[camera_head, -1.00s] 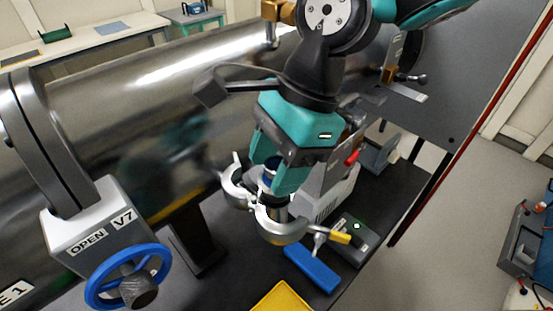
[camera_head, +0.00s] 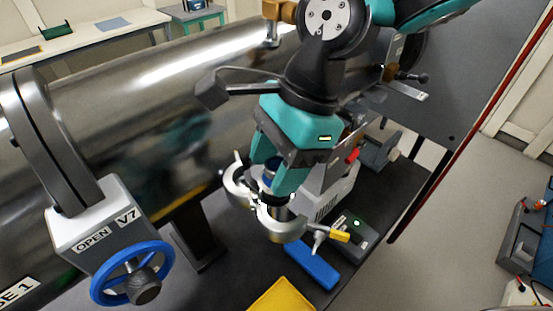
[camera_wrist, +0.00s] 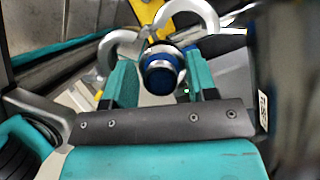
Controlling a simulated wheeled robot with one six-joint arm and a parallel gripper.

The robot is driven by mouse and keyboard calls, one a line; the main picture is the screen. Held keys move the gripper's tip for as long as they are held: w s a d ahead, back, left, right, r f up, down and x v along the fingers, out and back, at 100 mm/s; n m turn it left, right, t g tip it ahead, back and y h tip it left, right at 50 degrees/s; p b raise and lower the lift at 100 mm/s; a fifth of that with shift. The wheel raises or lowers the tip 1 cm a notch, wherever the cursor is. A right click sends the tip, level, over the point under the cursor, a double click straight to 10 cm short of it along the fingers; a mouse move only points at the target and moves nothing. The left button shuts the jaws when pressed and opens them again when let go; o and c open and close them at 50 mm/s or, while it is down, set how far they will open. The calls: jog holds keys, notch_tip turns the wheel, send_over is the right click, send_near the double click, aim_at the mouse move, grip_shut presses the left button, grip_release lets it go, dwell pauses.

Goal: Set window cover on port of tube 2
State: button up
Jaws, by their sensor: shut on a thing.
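My gripper (camera_head: 272,180) points down beside the large steel tube (camera_head: 150,95). Its teal fingers are shut on a round part with a dark blue end (camera_wrist: 160,76), apparently the window cover. The blue part also shows between the fingers in the head view (camera_head: 269,169). A silver hinged clamp (camera_head: 283,226) with curved halves spread open lies around and just below the fingertips; the halves also show beyond the fingers in the wrist view (camera_wrist: 190,14). The port itself is hidden behind the fingers and clamp, so I cannot tell whether the cover touches it.
A valve box labelled OPEN V7 with a blue handwheel (camera_head: 132,272) stands at left. On the dark bench are a blue block (camera_head: 312,265), a yellow tray (camera_head: 282,296) and a grey box with a green light (camera_head: 357,228). Open floor (camera_head: 470,180) lies at right.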

jog(key=shift+f, duration=0.5)
dwell(0.3)
jog(key=o, duration=1)
